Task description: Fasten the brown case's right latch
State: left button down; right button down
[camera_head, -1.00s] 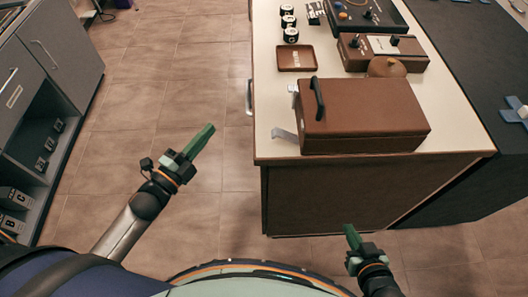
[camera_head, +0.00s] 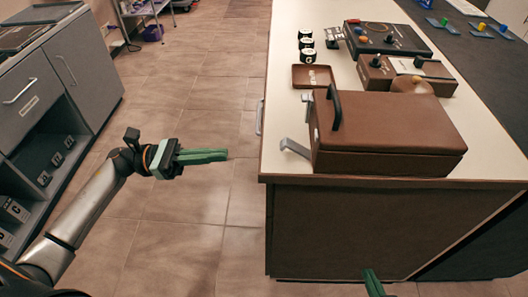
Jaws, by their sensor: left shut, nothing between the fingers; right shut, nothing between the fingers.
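The brown case (camera_head: 400,128) lies with its lid down on the cream-topped counter, near its front left corner. Its black handle (camera_head: 334,107) is on the left side. A grey metal latch (camera_head: 294,148) sticks out from the near end of that side, swung away from the case. Another latch (camera_head: 307,98) at the far end is partly seen and its state is unclear. My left gripper (camera_head: 222,155) is shut and empty over the floor, left of the counter and apart from the latch. My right gripper (camera_head: 371,282) shows only its shut green fingers at the bottom edge, below the counter top.
A brown tray (camera_head: 313,77) and several black-and-white jars (camera_head: 306,44) sit behind the case. A grey cabinet (camera_head: 60,90) stands left; the floor between is clear.

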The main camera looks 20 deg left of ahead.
aim_at(263, 161)
pick_arm(q)
jog(key=shift+d, duration=0.1)
